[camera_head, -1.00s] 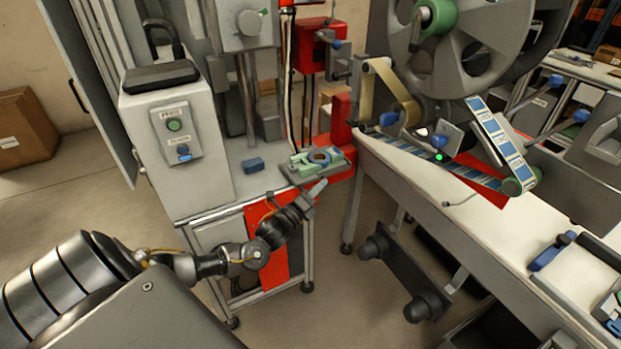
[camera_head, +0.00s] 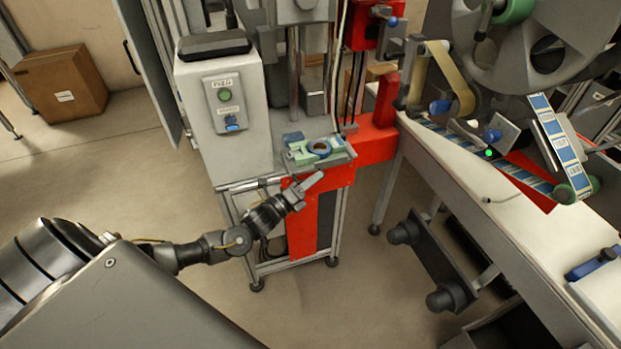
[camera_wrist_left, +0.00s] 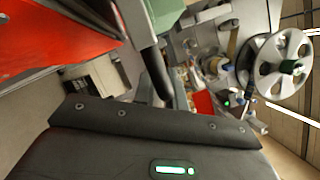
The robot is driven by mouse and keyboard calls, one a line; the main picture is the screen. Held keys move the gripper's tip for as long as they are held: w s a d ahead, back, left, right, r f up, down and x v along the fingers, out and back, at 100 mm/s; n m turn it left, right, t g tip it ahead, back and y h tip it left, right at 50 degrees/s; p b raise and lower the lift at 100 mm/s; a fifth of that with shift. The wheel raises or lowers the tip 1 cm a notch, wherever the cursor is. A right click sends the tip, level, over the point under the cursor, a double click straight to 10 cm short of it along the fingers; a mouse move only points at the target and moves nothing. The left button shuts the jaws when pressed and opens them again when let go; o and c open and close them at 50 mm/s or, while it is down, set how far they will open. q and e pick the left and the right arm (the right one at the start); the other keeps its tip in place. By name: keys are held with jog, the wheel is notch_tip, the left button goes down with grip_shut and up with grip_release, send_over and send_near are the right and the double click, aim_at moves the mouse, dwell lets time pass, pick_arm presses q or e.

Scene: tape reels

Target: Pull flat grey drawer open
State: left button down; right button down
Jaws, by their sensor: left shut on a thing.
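The flat grey drawer (camera_head: 335,161) is a thin slide plate at the front of the machine, carrying light green fixture blocks and a blue ring (camera_head: 320,147). It sticks out from the bench toward me. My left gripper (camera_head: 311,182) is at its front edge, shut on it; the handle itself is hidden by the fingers. In the left wrist view, my dark gripper body fills the bottom and a green-grey block (camera_wrist_left: 134,18) stands above it, too close to show the grip clearly. My right gripper is in neither view.
The grey control box (camera_head: 228,112) stands to the left. A red bracket (camera_head: 378,136) and the white reel table (camera_head: 450,165) stand to the right. Floor is clear at left; a cardboard box (camera_head: 62,85) is far back.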

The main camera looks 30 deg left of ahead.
pick_arm(q)
jog(key=shift+w+a+r, duration=0.15)
jog(key=shift+a+r, duration=0.05)
jog(key=shift+r, duration=0.25)
jog(key=c, duration=1.6)
grip_release()
jog(key=shift+o, duration=0.6)
jog(key=shift+d+f, duration=0.1)
jog(key=shift+f, duration=0.1)
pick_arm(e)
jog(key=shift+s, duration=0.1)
pick_arm(q)
jog(key=shift+f, duration=0.1)
jog(key=b+v, duration=0.1)
jog(key=v, duration=1)
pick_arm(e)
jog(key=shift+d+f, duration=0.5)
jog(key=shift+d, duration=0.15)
pick_arm(q)
jog(key=shift+d, duration=0.1)
